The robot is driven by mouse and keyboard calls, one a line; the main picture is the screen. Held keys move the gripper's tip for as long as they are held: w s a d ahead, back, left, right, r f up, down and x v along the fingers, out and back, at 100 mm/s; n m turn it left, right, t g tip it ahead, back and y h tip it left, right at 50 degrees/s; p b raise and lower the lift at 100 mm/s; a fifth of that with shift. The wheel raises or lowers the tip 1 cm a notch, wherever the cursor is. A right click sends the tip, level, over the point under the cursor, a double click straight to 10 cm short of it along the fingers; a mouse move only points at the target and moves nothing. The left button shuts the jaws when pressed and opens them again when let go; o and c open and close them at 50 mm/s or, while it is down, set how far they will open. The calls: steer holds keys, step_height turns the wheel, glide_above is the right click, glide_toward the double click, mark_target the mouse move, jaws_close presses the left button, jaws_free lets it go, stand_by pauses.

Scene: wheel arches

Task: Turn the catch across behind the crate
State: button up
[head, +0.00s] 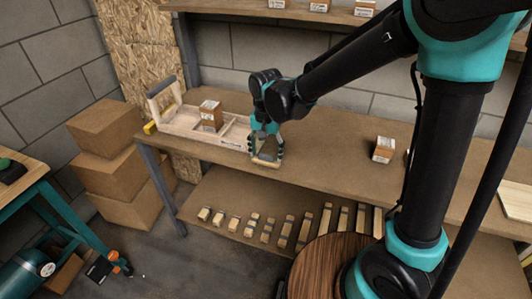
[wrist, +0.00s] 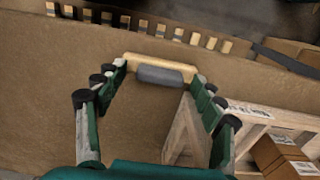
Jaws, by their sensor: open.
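The crate (head: 178,122) is a pale wooden carrier on the bench, with upright handles at both ends. Its left handle (head: 161,86) has a grey bar. A small yellow piece (head: 150,128) shows at its left end; it may be the catch, but I cannot tell which way it is turned. My gripper (head: 266,152) is at the crate's right end. In the wrist view my gripper (wrist: 160,80) is open, its fingers on either side of the right handle's pale bar with a grey grip (wrist: 160,76). I cannot tell whether they touch it. The catch is not visible there.
A brown box (head: 211,115) sits in the crate, and another (head: 384,150) stands on the bench (head: 335,150) to the right. Several small blocks line the lower shelf (head: 215,190). Stacked cartons (head: 105,135) stand left of the bench. Bench between gripper and right box is clear.

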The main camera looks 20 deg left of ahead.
steer(key=shift+c, duration=0.5)
steer(key=c, duration=1.1)
steer(key=shift+o, duration=0.2)
steer(key=shift+n, duration=0.4)
steer(key=n, duration=0.3)
steer(key=shift+n, duration=0.4)
steer(key=n, duration=0.4)
steer(key=shift+n, duration=0.3)
steer(key=n, duration=0.4)
steer(key=shift+n, duration=2.4)
